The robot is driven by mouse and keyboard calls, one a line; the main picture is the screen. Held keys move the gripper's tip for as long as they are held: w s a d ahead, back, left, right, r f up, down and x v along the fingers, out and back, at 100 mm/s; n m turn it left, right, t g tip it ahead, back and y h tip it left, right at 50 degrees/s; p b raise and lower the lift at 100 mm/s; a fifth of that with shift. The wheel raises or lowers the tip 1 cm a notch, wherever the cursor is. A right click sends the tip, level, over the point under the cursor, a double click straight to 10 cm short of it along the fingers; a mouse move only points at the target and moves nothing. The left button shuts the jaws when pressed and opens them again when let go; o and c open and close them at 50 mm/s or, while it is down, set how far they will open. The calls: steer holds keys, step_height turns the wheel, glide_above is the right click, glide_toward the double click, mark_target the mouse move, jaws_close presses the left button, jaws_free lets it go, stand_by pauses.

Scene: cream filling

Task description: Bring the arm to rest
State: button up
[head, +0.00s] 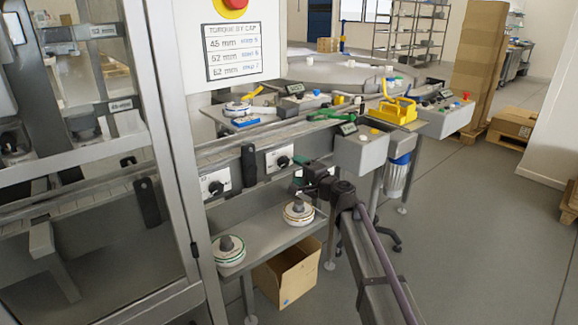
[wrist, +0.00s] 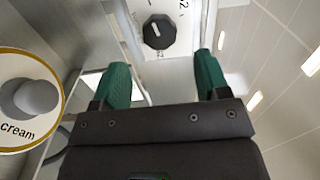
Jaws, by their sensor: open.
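My gripper (head: 299,171) is at the end of my arm, in front of the machine's front panel and above the lower shelf (head: 262,232). In the wrist view its two green fingers (wrist: 163,72) stand wide apart with nothing between them. Beyond them is a black dial knob (wrist: 158,32) on a white plate; the fingers appear clear of it. A white disc with a gold rim, grey knob and "cream" lettering (wrist: 30,98) is to the left in the wrist view. A gold-rimmed disc (head: 299,213) also sits on the shelf, below my gripper, in the head view.
A green-rimmed disc (head: 229,252) sits on the shelf's left. A cardboard box (head: 287,275) is under the shelf. Open floor (head: 480,230) lies to the right.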

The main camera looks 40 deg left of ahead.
steer(key=d, duration=0.2)
steer(key=s+d, duration=0.1)
steer(key=d, duration=0.1)
steer(key=shift+d, duration=0.1)
